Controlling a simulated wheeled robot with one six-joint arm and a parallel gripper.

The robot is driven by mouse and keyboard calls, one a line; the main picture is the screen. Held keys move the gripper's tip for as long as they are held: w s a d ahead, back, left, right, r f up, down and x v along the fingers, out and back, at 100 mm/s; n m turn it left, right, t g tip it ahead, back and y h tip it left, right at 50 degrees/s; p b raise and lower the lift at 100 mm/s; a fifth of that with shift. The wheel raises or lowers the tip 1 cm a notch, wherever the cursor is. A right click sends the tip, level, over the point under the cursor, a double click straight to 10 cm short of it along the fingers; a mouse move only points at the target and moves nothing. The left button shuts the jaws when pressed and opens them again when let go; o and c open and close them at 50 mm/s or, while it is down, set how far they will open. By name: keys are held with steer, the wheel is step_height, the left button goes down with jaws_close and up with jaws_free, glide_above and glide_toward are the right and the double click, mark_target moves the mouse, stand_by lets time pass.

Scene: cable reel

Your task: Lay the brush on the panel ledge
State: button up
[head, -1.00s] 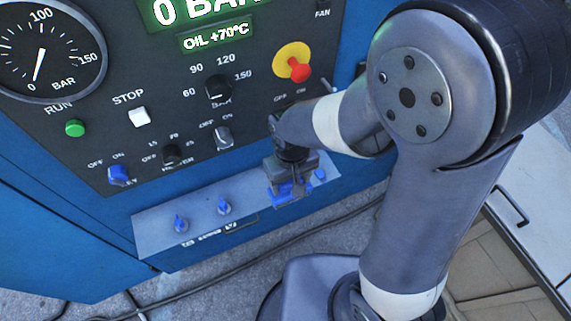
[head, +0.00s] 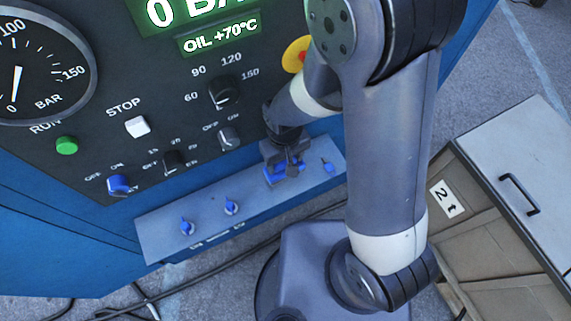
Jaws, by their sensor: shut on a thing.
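The panel ledge (head: 262,201) is a long pale grey-blue shelf on the front of the blue machine, below the control panel. My gripper (head: 284,174) is over the right part of the ledge, between the middle and right blue valve knobs, with its fingers pointing down and blue parts at their tips. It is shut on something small. I take this to be the brush, but its shape cannot be made out from the gripper parts. Whether the held thing touches the ledge cannot be told from this angle.
Blue knobs stand up from the ledge at left (head: 187,227), middle (head: 232,207) and right (head: 328,167). The control panel (head: 95,155) with switches rises behind. Cables (head: 262,232) lie on the floor below. Ledge between the left and middle knobs is clear.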

mark_target(285, 163)
steer(key=shift+f, duration=2.15)
steer(key=o, duration=0.9)
steer(key=shift+r, duration=0.1)
step_height(285, 163, up, 12)
steer(key=shift+f, duration=0.1)
